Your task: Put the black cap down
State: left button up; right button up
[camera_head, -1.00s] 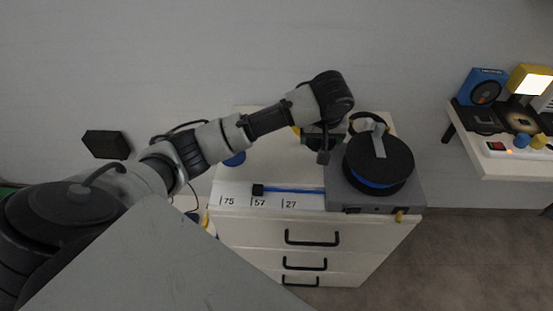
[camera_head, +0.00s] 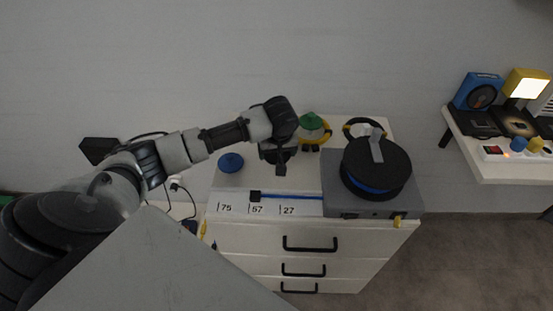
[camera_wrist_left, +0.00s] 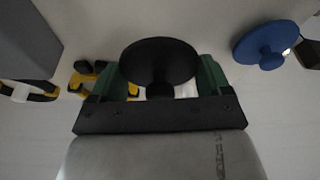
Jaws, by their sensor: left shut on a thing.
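The black cap (camera_wrist_left: 158,60) is a round disc with a knob, in the middle of the left wrist view. My left gripper (camera_wrist_left: 158,90) is shut on its knob, with the disc facing away from the gripper. In the head view my left gripper (camera_head: 276,168) is over the white cabinet top (camera_head: 240,182), between a blue cap and a grey box. The black cap is mostly hidden there by the gripper. I cannot tell whether it touches the top. My right gripper is not in view.
A blue cap (camera_head: 231,162) lies left of the gripper; it also shows in the wrist view (camera_wrist_left: 262,45). A green-topped item (camera_head: 311,121) with yellow parts stands behind. The grey box (camera_head: 345,205) carries a black reel (camera_head: 376,165). A blue-and-black strip (camera_head: 290,197) lies along the front.

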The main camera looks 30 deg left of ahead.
aim_at(277, 160)
pick_arm(q)
notch_tip(277, 160, down, 4)
jog(key=shift+r, duration=0.25)
jog(key=shift+f, duration=0.25)
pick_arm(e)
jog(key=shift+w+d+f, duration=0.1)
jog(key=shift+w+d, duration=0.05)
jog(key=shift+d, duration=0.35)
pick_arm(q)
jog(key=shift+f, duration=0.1)
jog(key=o, duration=0.8)
jog(key=p+v, duration=0.1)
jog(key=v, duration=1.1)
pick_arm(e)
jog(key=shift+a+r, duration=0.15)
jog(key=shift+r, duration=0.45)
